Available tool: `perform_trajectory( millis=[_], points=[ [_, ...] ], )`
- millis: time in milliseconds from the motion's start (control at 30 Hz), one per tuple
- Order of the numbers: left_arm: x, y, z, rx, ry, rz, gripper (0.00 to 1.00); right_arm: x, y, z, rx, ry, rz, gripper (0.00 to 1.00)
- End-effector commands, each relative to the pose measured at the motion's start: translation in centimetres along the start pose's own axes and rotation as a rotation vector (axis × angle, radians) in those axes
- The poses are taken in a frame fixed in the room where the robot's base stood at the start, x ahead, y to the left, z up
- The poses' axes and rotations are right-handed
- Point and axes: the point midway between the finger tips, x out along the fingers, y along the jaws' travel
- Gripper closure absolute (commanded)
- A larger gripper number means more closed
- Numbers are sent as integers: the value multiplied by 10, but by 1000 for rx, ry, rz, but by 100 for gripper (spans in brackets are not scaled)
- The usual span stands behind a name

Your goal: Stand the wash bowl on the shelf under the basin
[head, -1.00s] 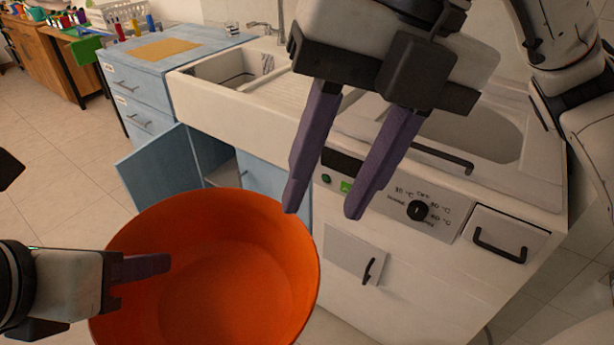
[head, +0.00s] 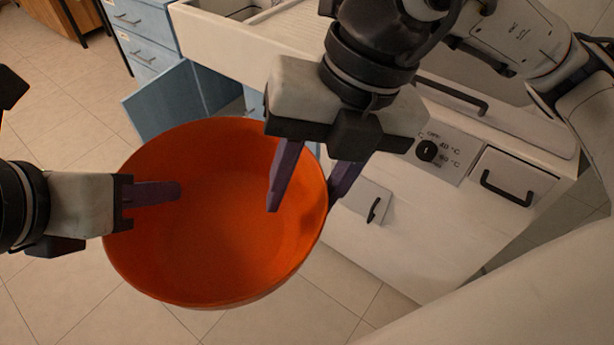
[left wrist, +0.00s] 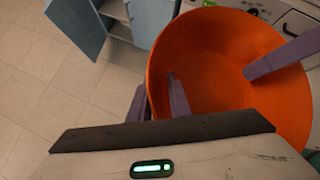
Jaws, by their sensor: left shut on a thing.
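The orange wash bowl (head: 215,240) hangs upright above the floor, in front of the cabinets; it also fills the upper right of the left wrist view (left wrist: 215,65). My left gripper (head: 150,192) is shut on the bowl's left rim, one finger inside and one outside, as the left wrist view shows (left wrist: 160,103). My right gripper (head: 310,180) straddles the right rim, one finger inside the bowl and one outside, spread apart. The white basin (head: 215,38) is cut off at the top. The shelf under it is mostly hidden behind the bowl and the blue door.
The blue cabinet door (head: 165,100) stands open behind the bowl, and its opening shows in the left wrist view (left wrist: 116,18). A white front with a dial (head: 428,150) and black handles is close on the right. Tiled floor (head: 55,130) is clear at the left.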

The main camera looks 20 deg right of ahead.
Motion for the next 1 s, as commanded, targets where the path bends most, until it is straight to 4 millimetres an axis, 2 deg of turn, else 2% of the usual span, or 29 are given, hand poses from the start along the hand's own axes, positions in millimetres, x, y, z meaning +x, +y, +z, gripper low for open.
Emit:
perform_trajectory(
  millis=[100, 333, 433, 467, 600, 867, 1000],
  points=[
    [0, 0, 1, -1, -2, -1, 100, 0, 0, 0, 0, 0, 0, 62],
    [0, -1, 1, 0, -2, -2, 100, 0, 1, 0, -1, 1, 5, 100],
    [0, -1, 0, 0, -1, -4, 100, -1, 2, -1, -2, 2, 8, 100],
    [0, -2, 0, 0, -1, -5, 81, -1, 3, -1, -2, 1, 10, 100],
    [0, -2, 0, 1, 0, -6, 61, -1, 3, 0, -3, 0, 9, 100],
    [0, 0, 0, 2, -1, -3, 61, -1, 1, 0, -1, 0, 4, 100],
    [-9, 1, 14, 43, -20, -43, 61, -1, 1, 0, 0, 0, 3, 100]
  ],
)
